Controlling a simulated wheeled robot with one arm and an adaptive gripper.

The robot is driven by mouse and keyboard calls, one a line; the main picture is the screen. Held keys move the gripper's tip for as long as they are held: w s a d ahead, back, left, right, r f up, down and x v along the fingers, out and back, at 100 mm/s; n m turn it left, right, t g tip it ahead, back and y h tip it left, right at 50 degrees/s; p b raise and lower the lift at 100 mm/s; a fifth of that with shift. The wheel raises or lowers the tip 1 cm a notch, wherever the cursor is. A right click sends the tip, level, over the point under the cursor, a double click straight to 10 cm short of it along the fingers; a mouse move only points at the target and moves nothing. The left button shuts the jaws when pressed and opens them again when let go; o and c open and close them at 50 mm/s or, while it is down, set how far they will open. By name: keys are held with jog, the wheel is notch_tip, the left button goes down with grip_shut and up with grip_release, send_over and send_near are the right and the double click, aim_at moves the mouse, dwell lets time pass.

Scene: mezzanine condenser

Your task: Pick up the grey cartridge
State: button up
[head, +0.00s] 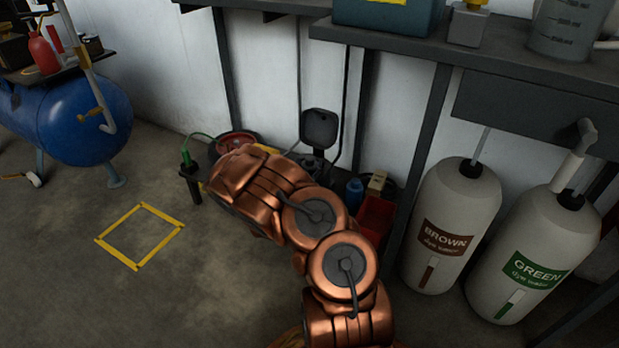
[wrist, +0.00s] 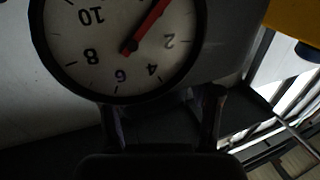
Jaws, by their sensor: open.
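I cannot pick out a grey cartridge for certain in either view. In the wrist view the two dark fingers of my gripper (wrist: 164,108) stand apart at the lower middle, with no held object visible between them. A round dial (wrist: 115,45) with black numbers and a red needle fills the upper left, beyond the fingers. In the head view my copper arm reaches up and left over a low dark bench, and it hides my gripper and much of the bench.
A red round item (head: 236,140), a dark upright piece (head: 319,127), a blue bottle (head: 354,192) and a red bin (head: 374,218) surround my arm. Brown (head: 445,235) and green (head: 535,255) dye-water tanks stand right. A blue tank (head: 70,118) stands left. The floor's yellow square (head: 118,257) is empty.

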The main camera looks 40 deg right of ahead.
jog(key=shift+w+d, duration=0.35)
jog(key=shift+d, duration=0.2)
grip_shut()
dwell(0.5)
